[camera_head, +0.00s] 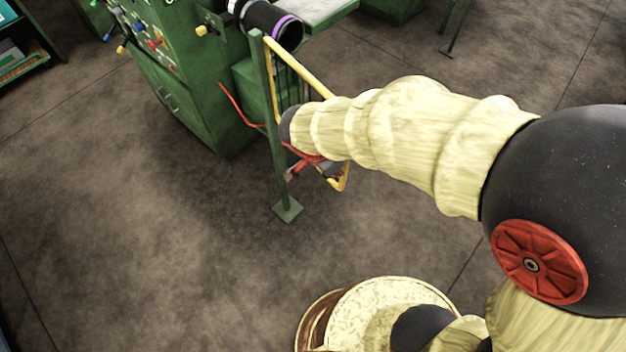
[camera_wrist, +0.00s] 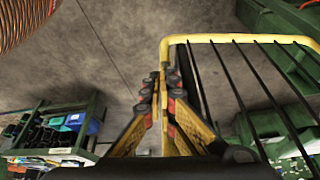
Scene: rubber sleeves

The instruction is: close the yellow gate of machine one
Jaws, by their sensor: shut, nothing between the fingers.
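The yellow gate (camera_head: 300,67) is a yellow tube frame with dark bars, beside a green post (camera_head: 275,140) in the head view. My forearm hides much of it; its lower corner shows below the arm. In the wrist view the gate (camera_wrist: 240,39) fills the upper right, with its near upright at the picture's middle. My gripper (camera_wrist: 161,78) is shut and empty, its fingertips at that upright. I cannot tell whether they touch it. In the head view my gripper (camera_head: 305,168) is partly hidden, near the post. The green machine (camera_head: 190,75) stands behind the gate.
A roller with a purple ring (camera_head: 285,28) sits above the gate. A thin red bar (camera_head: 236,105) sticks out left of the post. A green shelf with bins (camera_wrist: 60,130) shows at lower left in the wrist view. Open floor (camera_head: 130,230) lies left of the post.

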